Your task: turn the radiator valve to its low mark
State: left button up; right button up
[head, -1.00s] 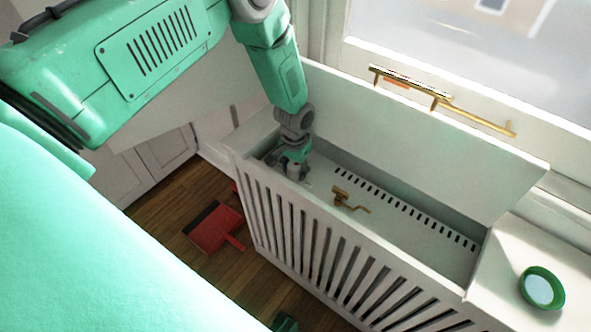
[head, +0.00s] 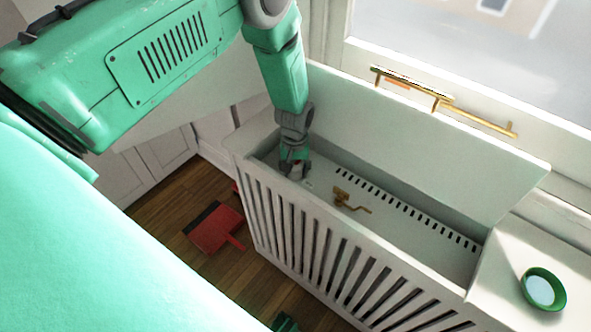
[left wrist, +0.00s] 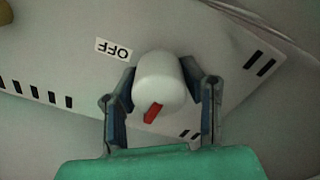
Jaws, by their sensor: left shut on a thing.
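The radiator valve is a white rounded knob (left wrist: 158,82) with a red pointer mark, seen in the left wrist view. The pointer is toward the lower left of the knob in that view. An OFF label (left wrist: 114,50) is on the panel at the knob's upper left. My left gripper (head: 294,172) reaches down into the open radiator cover (head: 400,262) at its left end. In the left wrist view its two fingers (left wrist: 160,95) are shut on the knob, one on each side. Any low mark cannot be made out. My right gripper does not show.
A brass fitting (head: 350,202) lies inside the cover, right of my left gripper. The raised lid (head: 430,150) stands behind the opening. A green-rimmed dish (head: 543,289) is on the right ledge, and a red dustpan (head: 212,228) on the floor.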

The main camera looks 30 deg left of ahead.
aim_at(295, 164)
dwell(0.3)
pick_arm(q)
jog(key=o, duration=1.1)
jog(key=shift+o, duration=0.2)
notch_tip(295, 164, up, 12)
jog(key=shift+f, duration=0.1)
